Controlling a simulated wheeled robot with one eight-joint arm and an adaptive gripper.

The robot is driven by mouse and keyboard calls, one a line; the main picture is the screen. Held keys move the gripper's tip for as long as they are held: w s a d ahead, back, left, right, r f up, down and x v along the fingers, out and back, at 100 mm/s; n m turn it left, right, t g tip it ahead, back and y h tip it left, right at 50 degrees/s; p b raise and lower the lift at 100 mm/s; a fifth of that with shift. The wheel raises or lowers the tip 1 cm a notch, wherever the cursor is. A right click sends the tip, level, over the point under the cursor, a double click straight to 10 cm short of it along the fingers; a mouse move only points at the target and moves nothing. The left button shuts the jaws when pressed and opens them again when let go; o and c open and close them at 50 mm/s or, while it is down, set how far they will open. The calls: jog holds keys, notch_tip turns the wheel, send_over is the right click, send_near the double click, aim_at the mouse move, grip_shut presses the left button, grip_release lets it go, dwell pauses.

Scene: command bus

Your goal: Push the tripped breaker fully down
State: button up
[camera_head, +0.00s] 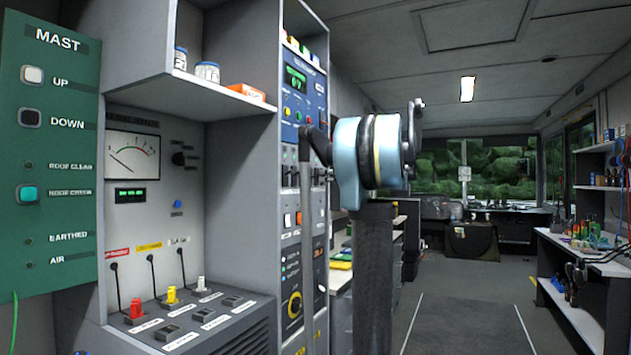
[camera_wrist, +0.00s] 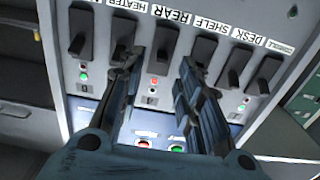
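A row of black breaker levers (camera_wrist: 203,50) crosses the grey panel in the wrist view, with labels such as HEATER, REAR, SHELF and DESK above. One lever (camera_wrist: 163,42), near the REAR label, shows between my fingertips; a red light (camera_wrist: 154,81) is under it. The far left lever (camera_wrist: 82,30) has a green light (camera_wrist: 83,77) below. I cannot tell for certain which breaker is tripped. My gripper (camera_wrist: 160,66) is open and empty, its fingers spread in front of the row; contact cannot be judged. My arm hides the gripper in the head view.
In the head view, a shelf (camera_head: 222,88) with jars and an orange box juts out left of the tall panel (camera_head: 292,230). The aisle floor (camera_head: 465,300) is clear; a workbench (camera_head: 590,255) stands right.

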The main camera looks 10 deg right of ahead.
jog(key=shift+x, duration=2.2)
jog(key=shift+c, duration=0.6)
